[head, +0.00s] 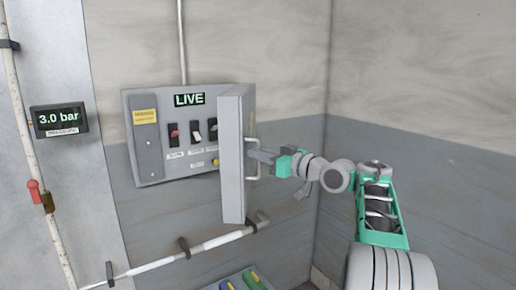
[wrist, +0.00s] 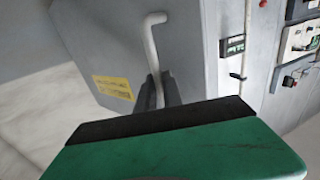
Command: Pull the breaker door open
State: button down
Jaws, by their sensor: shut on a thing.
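The breaker door (head: 233,155) is a grey panel on the wall-mounted breaker box (head: 148,150). It stands swung out from the box, seen nearly edge-on in the head view, with the switches behind it exposed. A pale bar handle (head: 253,146) is on its outer face. My gripper (head: 258,156) is shut on the handle. In the wrist view the door (wrist: 140,45) fills the upper middle, and the handle (wrist: 152,40) runs down between the dark fingers of my gripper (wrist: 159,92). The grasped part of the handle is partly hidden by the fingers.
The box shows several switches (head: 196,131), a LIVE sign (head: 189,99) and a yellow label (head: 145,116). A pipe (head: 215,242) runs below it. A pressure display (head: 59,120) hangs at left. A tray of coloured items (head: 246,280) is at the bottom. The wall corner is right of the door.

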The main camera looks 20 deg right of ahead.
jog(key=shift+s+d+r+y, duration=0.1)
jog(key=shift+d+y, duration=0.2)
jog(key=shift+d, duration=0.15)
jog(key=c, duration=1.5)
grip_release()
jog(key=shift+d, duration=0.1)
jog(key=b+v, duration=0.2)
jog(key=v, duration=0.5)
jog(key=shift+s+d, duration=0.15)
jog(key=shift+s, duration=0.15)
jog(key=shift+c, duration=0.3)
